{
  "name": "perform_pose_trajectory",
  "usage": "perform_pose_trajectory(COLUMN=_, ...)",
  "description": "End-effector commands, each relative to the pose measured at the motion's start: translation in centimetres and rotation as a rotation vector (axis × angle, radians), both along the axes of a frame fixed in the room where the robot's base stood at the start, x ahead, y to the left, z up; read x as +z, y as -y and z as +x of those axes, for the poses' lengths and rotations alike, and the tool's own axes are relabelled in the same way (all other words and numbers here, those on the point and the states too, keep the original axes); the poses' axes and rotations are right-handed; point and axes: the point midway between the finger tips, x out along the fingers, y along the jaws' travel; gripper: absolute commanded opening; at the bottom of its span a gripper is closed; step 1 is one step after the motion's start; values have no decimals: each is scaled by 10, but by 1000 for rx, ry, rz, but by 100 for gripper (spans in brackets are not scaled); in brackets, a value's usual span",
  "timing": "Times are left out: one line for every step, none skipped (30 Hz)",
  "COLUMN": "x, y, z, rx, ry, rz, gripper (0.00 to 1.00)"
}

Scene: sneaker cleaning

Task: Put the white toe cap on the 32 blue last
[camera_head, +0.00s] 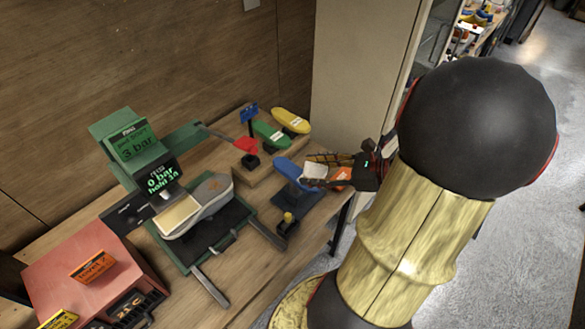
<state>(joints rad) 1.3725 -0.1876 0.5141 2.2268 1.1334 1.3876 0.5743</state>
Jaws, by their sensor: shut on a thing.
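The blue last (288,170) stands on a dark base (291,206) near the right edge of the workbench. My gripper (320,166) reaches in from the right and is shut on the white toe cap (314,172). The cap is at the right end of the blue last. From this single view I cannot tell whether it touches the last or hangs just above it. The number on the blue last is not readable. Part of the last's right end is hidden behind the cap and fingers.
A green last (271,134) and a yellow last (291,120) lie on a wooden block behind. A red piece (246,144) stands left of the blue last.

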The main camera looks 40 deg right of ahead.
Motion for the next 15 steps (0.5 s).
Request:
perform_pose_trajectory(x=-5, y=2, z=6, rx=3, ry=-1, rz=1, gripper=19)
perform_pose_trajectory(x=-7, y=4, z=11, rx=4, ry=-1, rz=1, gripper=19)
perform_pose_trajectory(x=-12, y=6, z=18, rx=6, ry=-1, rz=1, gripper=19)
perform_pose_trajectory(x=-15, y=9, z=24, rx=6, ry=0, rz=2, gripper=19)
perform_pose_trajectory(x=-18, y=12, z=31, rx=7, ry=-1, rz=2, gripper=19)
perform_pose_trajectory(x=-22, y=16, z=39, rx=6, ry=-1, rz=2, gripper=19)
perform_pose_trajectory(x=-25, y=18, z=45, rx=6, ry=0, rz=2, gripper=19)
perform_pose_trajectory(x=-28, y=21, z=51, rx=6, ry=-1, rz=1, gripper=19)
perform_pose_trajectory(x=-33, y=25, z=60, rx=5, ry=-1, rz=2, gripper=19)
perform_pose_trajectory(x=-35, y=28, z=66, rx=5, ry=0, rz=1, gripper=19)
perform_pose_trajectory(x=-38, y=30, z=72, rx=6, ry=-1, rz=1, gripper=19)
perform_pose_trajectory(x=-42, y=34, z=80, rx=5, ry=-1, rz=2, gripper=19)
perform_pose_trajectory(x=-49, y=36, z=84, rx=4, ry=-2, rz=3, gripper=19)
perform_pose_trajectory(x=-55, y=38, z=88, rx=3, ry=-2, rz=4, gripper=19)
perform_pose_trajectory(x=-62, y=40, z=93, rx=1, ry=-1, rz=5, gripper=19)
